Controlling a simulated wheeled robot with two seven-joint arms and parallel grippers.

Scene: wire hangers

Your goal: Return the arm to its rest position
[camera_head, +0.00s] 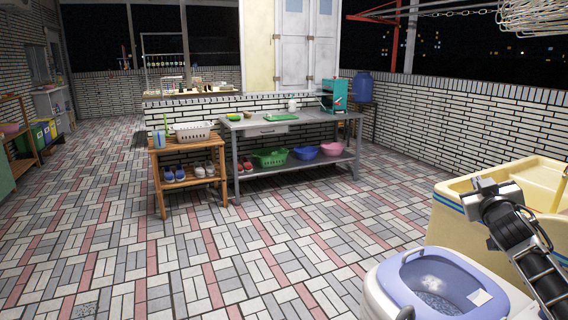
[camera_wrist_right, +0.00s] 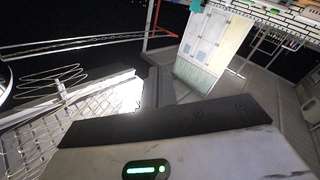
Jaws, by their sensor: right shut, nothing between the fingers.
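My right arm comes in from the lower right in the head view. Its gripper (camera_head: 484,188) is raised beside the cream-coloured tub, over the tub's near left part in the picture. The gripper is small and dark here, and it holds nothing. In the right wrist view a dark bar and a pale housing with a green light fill the lower part, and the fingertips cannot be made out. Wire hangers (camera_head: 535,14) hang at the top right of the head view, well above the gripper. Wire shapes also show at the left of the wrist view. My left gripper is not in view.
The cream tub (camera_head: 452,188) and a blue-and-white washing machine (camera_head: 385,291) stand close to my right arm. A red rack (camera_head: 372,17) is overhead at right. A grey table (camera_head: 300,119) and a wooden stand (camera_head: 157,150) are farther back.

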